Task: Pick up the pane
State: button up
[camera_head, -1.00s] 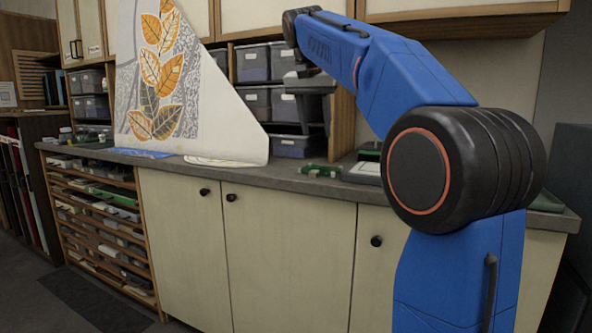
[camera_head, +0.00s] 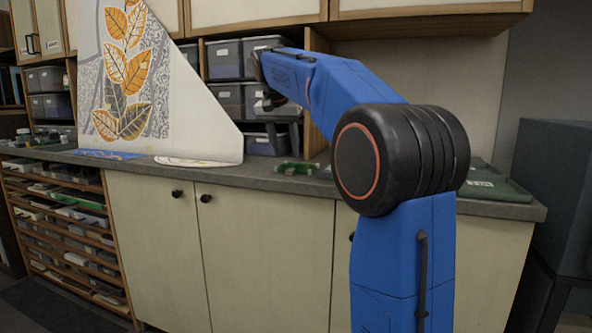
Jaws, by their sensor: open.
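A large panel with orange and grey leaves (camera_head: 125,80) stands upright on the counter at the left in the head view. Its right edge slopes down to a curled lower corner. I cannot tell for sure whether it is the pane. A flat blue piece (camera_head: 108,154) and a flat whitish piece with a yellowish pattern (camera_head: 190,161) lie at its foot. My gripper (camera_head: 279,104) hangs above the back of the counter, right of the panel and apart from it. It is open; its fingers are dark and hard to make out against the bins.
Grey storage bins (camera_head: 224,60) fill the shelves behind my gripper. A small green object (camera_head: 296,168) lies on the grey counter (camera_head: 260,180). A green tray (camera_head: 497,188) lies at the right end. Cupboards (camera_head: 262,250) and a drawer rack (camera_head: 65,230) stand below.

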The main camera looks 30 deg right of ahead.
aim_at(290, 169)
jog(key=shift+x, duration=3.25)
jog(key=shift+s, duration=0.15)
grip_shut()
